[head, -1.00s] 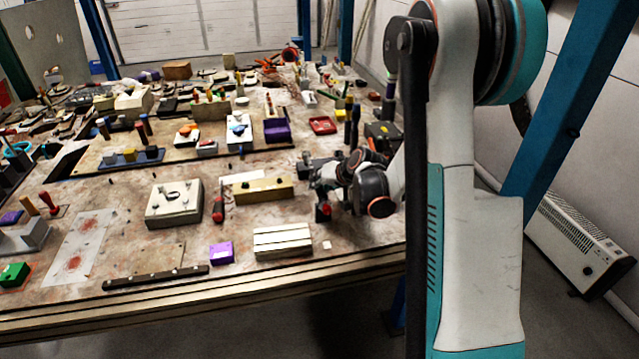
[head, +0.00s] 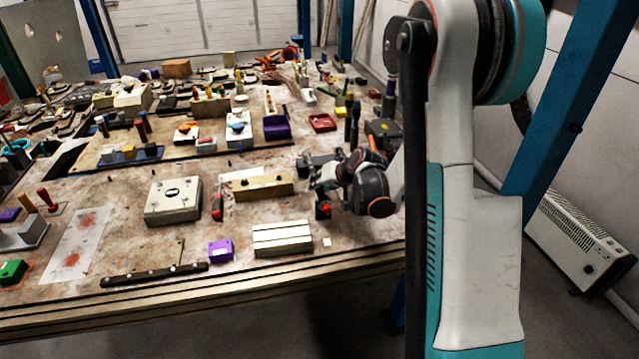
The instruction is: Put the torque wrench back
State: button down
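I cannot pick out the torque wrench for certain. A red-handled tool (head: 217,207) lies on the bench beside the pale square box, and my gripper is well to its right. My gripper (head: 322,187) is low over the right part of the bench, right of the tan block with a hole. My wrist partly hides it. A small red piece (head: 323,210) shows just below the fingers; whether they hold it is unclear. The finger opening is too small and dark to read. An orange-red handle-like piece (head: 373,143) shows behind my wrist.
The bench is crowded. The pale square box (head: 173,201), the tan block (head: 263,188), a slatted white block (head: 282,239), a purple box (head: 221,250) and a dark bar (head: 153,276) lie near the front. A dark case (head: 383,132) stands behind my wrist. Bare bench shows around the slatted block.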

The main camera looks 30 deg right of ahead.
jog(key=c, duration=1.3)
grip_release()
jog(key=shift+c, duration=0.2)
jog(key=v, duration=1.2)
